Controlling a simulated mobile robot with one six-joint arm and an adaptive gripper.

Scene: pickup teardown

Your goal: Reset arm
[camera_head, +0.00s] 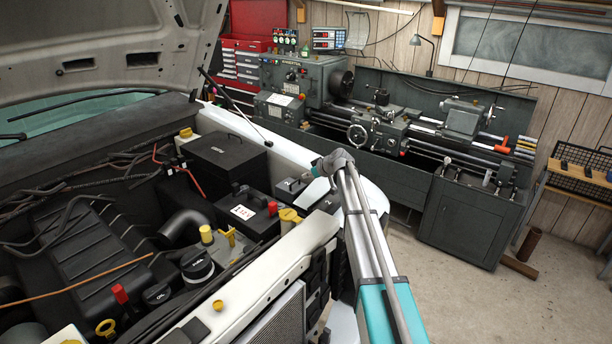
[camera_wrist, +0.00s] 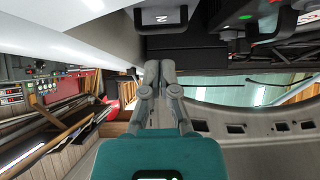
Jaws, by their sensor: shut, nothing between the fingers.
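My gripper (camera_wrist: 160,72) shows in the wrist view with its two grey fingers together and nothing between them. It points across the engine bay's edge, with the raised hood (camera_wrist: 245,135) at the lower right of that view. In the head view my arm rises from the bottom right over the pickup's fender (camera_head: 372,196) to a grey joint. The open engine bay holds a black box (camera_head: 224,158) and a black battery with a labelled top (camera_head: 246,212).
The raised hood (camera_head: 110,40) is at the upper left of the head view. A green-grey lathe (camera_head: 400,140) and a red tool cabinet (camera_head: 240,62) stand behind the truck. A wire basket (camera_head: 580,170) is at the right. The concrete floor (camera_head: 480,300) is clear at the lower right.

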